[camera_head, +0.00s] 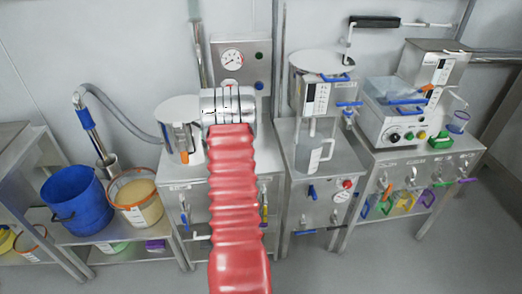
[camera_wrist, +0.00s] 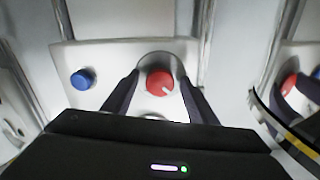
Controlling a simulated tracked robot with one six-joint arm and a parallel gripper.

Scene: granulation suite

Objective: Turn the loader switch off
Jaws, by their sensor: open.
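A red round switch knob (camera_wrist: 160,83) with a white pointer mark sits on a pale panel (camera_wrist: 110,55) in the wrist view. The pointer aims to the lower right. My gripper (camera_wrist: 160,76) is open, with one dark finger on each side of the knob. Gaps show between the knob and both fingers. I cannot read a label that names this knob as the loader switch. In the head view my red-sleeved arm covers the middle, and my fingers and this knob are hidden behind it.
A blue button (camera_wrist: 83,79) is left of the knob. Another red control (camera_wrist: 289,85) shows at the right edge. In the head view, a blue bucket (camera_head: 74,198) stands left, a steel machine (camera_head: 330,185) is right of my arm, and the floor is clear at lower right.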

